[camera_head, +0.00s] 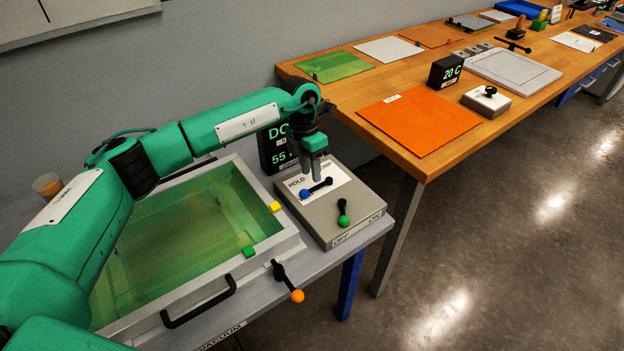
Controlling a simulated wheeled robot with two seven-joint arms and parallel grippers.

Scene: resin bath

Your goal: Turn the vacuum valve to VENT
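A grey control box (338,219) at the bath's right end carries a white label plate reading HOLD and a partly covered word ending in "UMP". A black lever with a blue knob (305,194) lies across this plate, its knob toward the left. I cannot read VENT anywhere; part of the plate is hidden by my gripper. My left gripper (315,178) points down over the plate, with its grey fingertips at or just above the lever's right part. I cannot tell whether they touch it or how far apart they are. My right gripper is out of view.
A second lever with a green knob (344,220) stands close in front, above OFF and ON marks. A black display (274,150) stands behind the box. The bath (290,240) holds green liquid; an orange-knobbed lever (297,296) is at its front. A wooden bench (420,165) lies right.

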